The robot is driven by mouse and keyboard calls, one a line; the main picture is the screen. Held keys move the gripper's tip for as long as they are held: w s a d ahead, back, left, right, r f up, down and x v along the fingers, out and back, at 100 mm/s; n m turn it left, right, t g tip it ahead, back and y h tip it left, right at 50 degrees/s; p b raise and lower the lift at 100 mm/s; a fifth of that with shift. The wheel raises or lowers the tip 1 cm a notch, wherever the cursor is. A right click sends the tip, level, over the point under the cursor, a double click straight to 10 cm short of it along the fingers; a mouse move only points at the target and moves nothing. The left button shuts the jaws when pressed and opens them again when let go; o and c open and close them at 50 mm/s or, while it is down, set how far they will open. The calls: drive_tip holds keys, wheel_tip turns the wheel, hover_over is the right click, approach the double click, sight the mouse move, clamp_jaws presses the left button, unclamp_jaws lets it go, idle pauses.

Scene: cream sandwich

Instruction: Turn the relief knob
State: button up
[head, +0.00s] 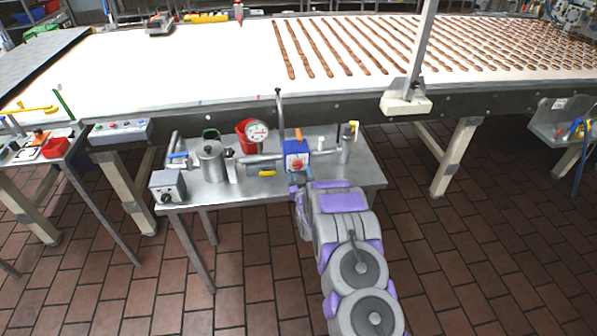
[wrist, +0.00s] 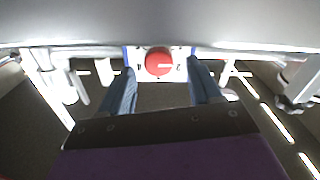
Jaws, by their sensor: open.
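The relief knob appears to be the round red knob (head: 297,165) on the white front of a blue box (head: 296,146) at the middle of the small metal table. In the wrist view the red knob (wrist: 158,62) has a pale line at its right side and sits on a white plate. My gripper (wrist: 161,68) is open, with one blue finger on each side of the knob and a visible gap to each. In the head view my gripper (head: 296,181) is just in front of the box. The depth between fingertips and knob is hard to judge.
The metal table (head: 350,180) also holds a steel pot (head: 210,160), a grey box with a dial (head: 168,188), a red bucket (head: 243,138), a pressure gauge (head: 257,132) and horizontal piping. A long white conveyor (head: 180,70) runs behind. Tiled floor is clear in front.

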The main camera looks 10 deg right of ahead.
sight(298, 165)
drive_tip(key=shift+w, duration=1.2)
drive_tip(key=shift+c, duration=0.3)
drive_tip(key=c, duration=1)
drive_tip(key=m+p, duration=0.1)
drive_tip(key=m, duration=0.1)
drive_tip(key=shift+r+m, duration=0.1)
drive_tip(key=shift+m, duration=0.3)
drive_tip(key=shift+d+m+p, duration=0.1)
drive_tip(key=shift+m+p, duration=0.3)
drive_tip(key=shift+m, duration=1)
